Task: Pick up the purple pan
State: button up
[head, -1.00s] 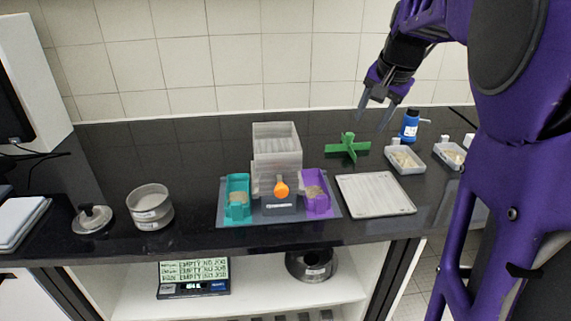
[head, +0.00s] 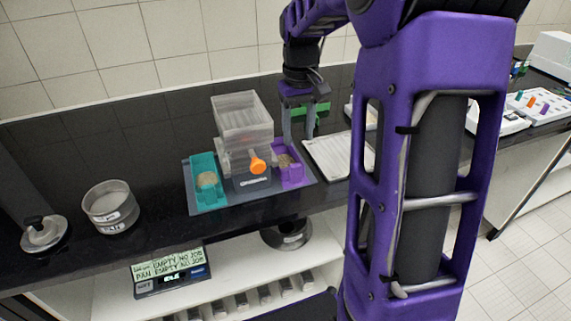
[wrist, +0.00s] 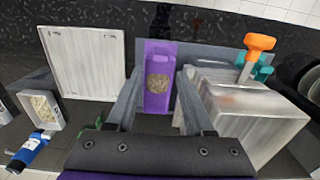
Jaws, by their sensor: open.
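The purple pan (head: 290,176) sits on the right side of the shaker's grey base mat, with beige grains in it. In the wrist view the purple pan (wrist: 156,105) lies between my two fingers, its long side running away from me. My gripper (head: 298,138) is open and empty, pointing down at the pan; it also shows in the wrist view (wrist: 161,76). The fingers stand on either side of the pan in that picture. I cannot tell how far above it they are.
The clear stacked shaker box (head: 243,120) with an orange knob (head: 257,166) stands close left of the pan. A teal pan (head: 204,185) is beyond it. A pale flat tray (head: 325,158) lies to the right. A green cross-shaped piece (head: 312,108) is behind my gripper.

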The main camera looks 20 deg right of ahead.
aim_at(296, 165)
notch_tip(296, 165, down, 11)
jog(key=shift+w+a+f+b, duration=0.1)
jog(key=shift+b, duration=0.5)
grip_shut()
